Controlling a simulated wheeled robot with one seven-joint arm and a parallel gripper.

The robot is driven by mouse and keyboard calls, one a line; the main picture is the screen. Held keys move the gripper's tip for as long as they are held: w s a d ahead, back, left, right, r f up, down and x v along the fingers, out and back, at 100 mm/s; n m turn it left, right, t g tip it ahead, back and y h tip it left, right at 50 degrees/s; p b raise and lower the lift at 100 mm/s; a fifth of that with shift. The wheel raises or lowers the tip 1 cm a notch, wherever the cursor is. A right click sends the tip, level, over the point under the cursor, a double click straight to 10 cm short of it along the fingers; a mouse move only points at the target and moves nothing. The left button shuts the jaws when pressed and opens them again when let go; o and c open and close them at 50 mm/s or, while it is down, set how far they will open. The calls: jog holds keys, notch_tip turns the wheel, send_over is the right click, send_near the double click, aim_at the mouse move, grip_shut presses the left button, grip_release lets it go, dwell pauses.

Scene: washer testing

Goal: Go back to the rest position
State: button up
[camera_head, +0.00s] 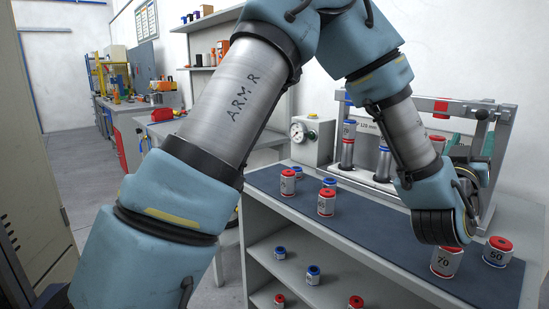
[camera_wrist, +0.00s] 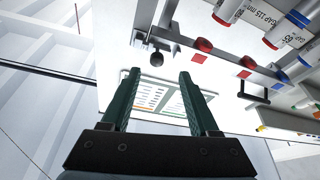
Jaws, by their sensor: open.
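My arm fills the middle of the head view, raised and bent over the bench, with its wrist above the bench's right part. My gripper (camera_wrist: 159,74) shows in the wrist view as two dark green fingers, spread apart with nothing between them. In the head view its fingers show partly behind my wrist, beside the white test fixture (camera_head: 325,128). In the wrist view, a pale panel with red and blue parts and several cylinders lies beyond the fingers.
The dark bench mat (camera_head: 370,222) holds several red- and blue-capped cylinders, including one marked 70 (camera_head: 446,261) and one marked 50 (camera_head: 497,252) near my wrist. More stand on the shelf below. A gauge box (camera_head: 313,138) stands behind. Open floor lies left.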

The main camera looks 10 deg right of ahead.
jog(key=w+a+f+m+g+y+p, duration=0.15)
jog(key=w+a+f+y, duration=0.25)
jog(key=w+a, duration=0.45)
jog(key=w+a+f+g+y, duration=0.1)
jog(key=w+a+f+y, duration=0.1)
jog(key=w+a, duration=0.1)
jog(key=w+a+f+n+g+y+p, duration=0.1)
jog(key=w+a+f, duration=0.1)
jog(key=a, duration=0.4)
jog(key=w+a+f+g+y+p, duration=0.1)
jog(key=w+a+f+y, duration=0.1)
jog(key=w+a, duration=0.1)
jog(key=shift+w+a+f+n+y, duration=0.1)
jog(key=shift+w+a+n+y, duration=0.25)
jog(key=shift+a, duration=0.35)
jog(key=s+a+f+n+g+y+p, duration=0.1)
jog(key=s+a+n+g+y, duration=0.1)
jog(key=a, duration=0.8)
jog(key=s+a+f+n+g+y, duration=0.1)
jog(key=s+a, duration=0.4)
jog(key=a, duration=0.5)
jog(key=s+a+f+n+g+y+p, duration=0.1)
jog(key=s+a+n+g+y, duration=0.2)
jog(key=a, duration=0.8)
jog(key=shift+s+f+g+y+p, duration=0.2)
jog(key=shift+s+g+y+p, duration=0.15)
jog(key=shift+s+g+y, duration=0.3)
